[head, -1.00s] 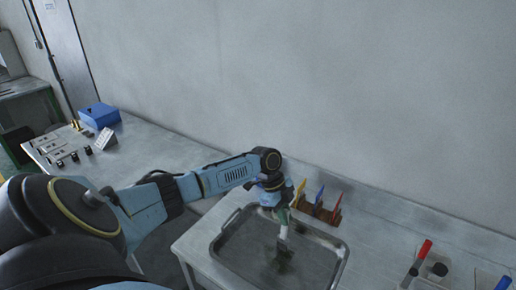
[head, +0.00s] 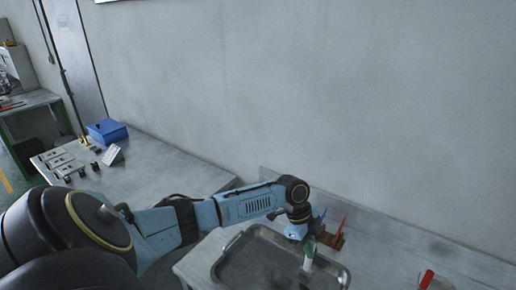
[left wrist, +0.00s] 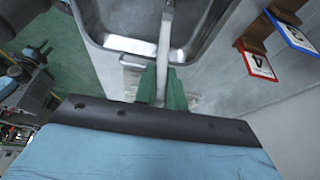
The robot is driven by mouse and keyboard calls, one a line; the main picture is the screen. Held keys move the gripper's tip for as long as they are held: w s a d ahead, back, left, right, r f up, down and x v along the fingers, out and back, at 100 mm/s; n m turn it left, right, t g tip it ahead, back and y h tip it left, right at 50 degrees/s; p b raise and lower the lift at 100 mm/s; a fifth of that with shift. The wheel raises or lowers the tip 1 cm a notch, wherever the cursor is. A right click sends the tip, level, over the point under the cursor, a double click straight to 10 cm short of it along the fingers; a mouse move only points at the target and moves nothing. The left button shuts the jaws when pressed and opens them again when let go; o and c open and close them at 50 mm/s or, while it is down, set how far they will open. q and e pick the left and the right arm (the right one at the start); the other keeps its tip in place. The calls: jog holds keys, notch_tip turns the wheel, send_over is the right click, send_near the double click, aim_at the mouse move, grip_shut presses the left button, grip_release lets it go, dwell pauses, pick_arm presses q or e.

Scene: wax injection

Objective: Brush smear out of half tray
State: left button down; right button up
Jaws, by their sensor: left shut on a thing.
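The metal tray (head: 232,262) lies on the bench, cut off by the bottom of the head view. Its walls also show in the left wrist view (left wrist: 97,22). My left gripper (head: 309,250) is over the tray's right part, pointing down, its green fingers (left wrist: 161,88) shut on the pale handle of a brush (head: 307,264). The handle also shows in the left wrist view (left wrist: 165,42). The brush's lower end is at the bottom edge of the head view, and I cannot tell whether it touches the tray floor. The smear is not clear now. My right gripper is out of view.
A brown rack (head: 331,241) with coloured cards stands close behind the tray's right side, beside my left wrist. A red-capped item (head: 427,279) is at the lower right. A blue box (head: 107,131) and small metal parts lie on the left table.

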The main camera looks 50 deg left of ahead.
pick_arm(q)
jog(key=shift+s+r, duration=0.1)
jog(key=shift+r, duration=2.8)
